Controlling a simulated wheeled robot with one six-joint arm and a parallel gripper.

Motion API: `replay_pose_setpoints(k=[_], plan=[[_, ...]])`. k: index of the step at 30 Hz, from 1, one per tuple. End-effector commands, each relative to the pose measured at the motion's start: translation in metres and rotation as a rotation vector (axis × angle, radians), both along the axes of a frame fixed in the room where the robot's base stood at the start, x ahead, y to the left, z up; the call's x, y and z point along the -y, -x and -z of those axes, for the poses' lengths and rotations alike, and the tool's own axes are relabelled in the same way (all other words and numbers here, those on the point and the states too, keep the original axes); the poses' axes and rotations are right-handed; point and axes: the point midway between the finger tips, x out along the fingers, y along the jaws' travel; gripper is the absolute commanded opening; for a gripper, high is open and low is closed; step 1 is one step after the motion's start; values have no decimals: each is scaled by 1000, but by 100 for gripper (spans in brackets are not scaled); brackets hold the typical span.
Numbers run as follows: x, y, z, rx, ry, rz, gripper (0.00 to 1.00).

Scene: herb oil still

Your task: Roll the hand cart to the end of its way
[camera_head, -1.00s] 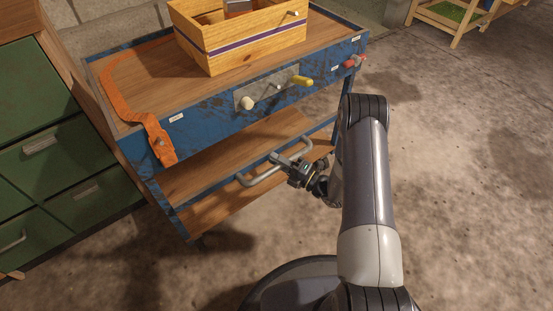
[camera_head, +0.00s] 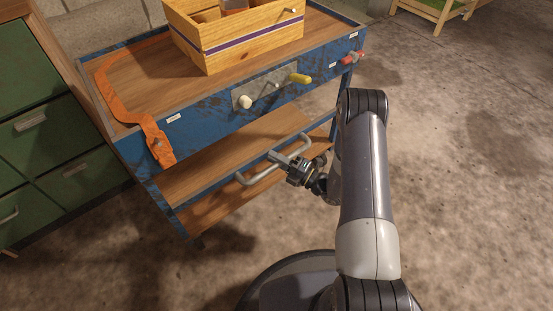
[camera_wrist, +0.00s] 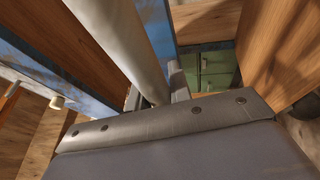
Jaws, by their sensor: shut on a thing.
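The hand cart (camera_head: 215,125) is blue, worn metal with a wooden top and a wooden lower shelf (camera_head: 215,205). A grey bar handle (camera_head: 256,178) stands out from its near side. My gripper (camera_head: 288,162) is shut on this handle near its middle. In the wrist view the handle (camera_wrist: 118,35) runs up as a pale bar from between the fingers (camera_wrist: 160,98). The cart's wheels are mostly hidden, and no end of its way can be made out.
A wooden crate (camera_head: 255,45) with a purple stripe and an orange strap (camera_head: 117,100) lie on the cart top. The front panel has a yellow-handled lever (camera_head: 300,78) and a red fitting (camera_head: 353,57). A green drawer cabinet (camera_head: 45,145) stands left. The floor (camera_head: 470,190) at right is clear.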

Motion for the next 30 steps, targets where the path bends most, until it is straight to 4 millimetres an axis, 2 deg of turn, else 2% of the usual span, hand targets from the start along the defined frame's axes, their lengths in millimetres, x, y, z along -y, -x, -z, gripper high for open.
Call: replay_pose_setpoints(k=[11, 12, 19, 30], plan=[[2, 4, 2, -8, -2, 1, 0], [2, 4, 2, -8, -2, 1, 21], [1, 3, 1, -6, -2, 0, 40], [7, 6, 2, -5, -1, 0, 41]])
